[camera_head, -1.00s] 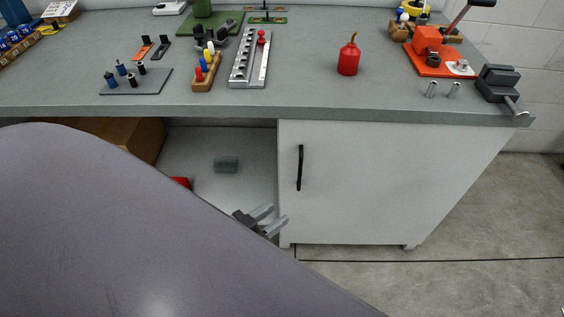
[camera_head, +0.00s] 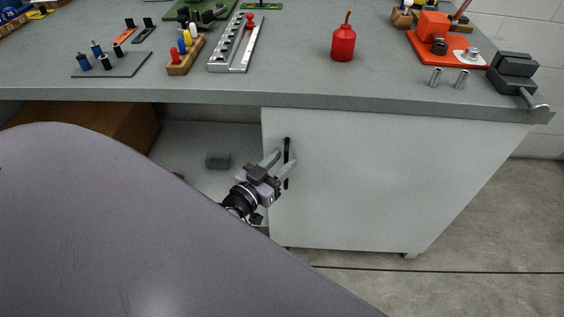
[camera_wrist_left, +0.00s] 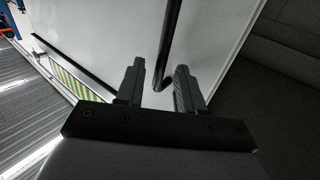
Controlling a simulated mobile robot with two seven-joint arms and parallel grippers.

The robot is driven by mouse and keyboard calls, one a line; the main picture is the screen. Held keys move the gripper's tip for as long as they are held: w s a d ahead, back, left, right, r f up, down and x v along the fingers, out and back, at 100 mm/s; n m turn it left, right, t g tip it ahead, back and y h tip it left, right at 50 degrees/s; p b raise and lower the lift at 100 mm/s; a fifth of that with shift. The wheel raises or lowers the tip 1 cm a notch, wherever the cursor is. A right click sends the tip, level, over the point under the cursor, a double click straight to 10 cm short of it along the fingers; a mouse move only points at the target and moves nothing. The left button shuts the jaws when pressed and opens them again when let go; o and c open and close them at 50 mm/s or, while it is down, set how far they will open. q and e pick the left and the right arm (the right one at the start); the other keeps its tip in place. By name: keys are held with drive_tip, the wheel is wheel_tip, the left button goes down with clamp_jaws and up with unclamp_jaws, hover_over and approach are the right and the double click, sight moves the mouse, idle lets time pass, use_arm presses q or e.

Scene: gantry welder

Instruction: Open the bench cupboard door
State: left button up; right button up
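The bench cupboard door (camera_head: 365,185) is a light grey panel under the right part of the bench and looks shut. Its black vertical bar handle (camera_head: 287,145) is near its left edge. My left gripper (camera_head: 285,161) is at the handle, with one finger on each side of it in the head view. In the left wrist view, the gripper (camera_wrist_left: 160,82) is open and the bent handle (camera_wrist_left: 167,45) reaches down between its fingers. A gap shows beside the bar, so no grip is visible. The right gripper is not in view.
The bench top (camera_head: 300,75) overhangs the door. A red oil can (camera_head: 343,42) stands on the bench. Bare floor (camera_head: 490,215) lies to the right.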

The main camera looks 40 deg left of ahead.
use_arm(q)
drive_tip(key=shift+w, duration=0.4)
drive_tip(key=shift+c, duration=0.3)
clamp_jaws()
drive_tip(key=shift+s+d, duration=0.1)
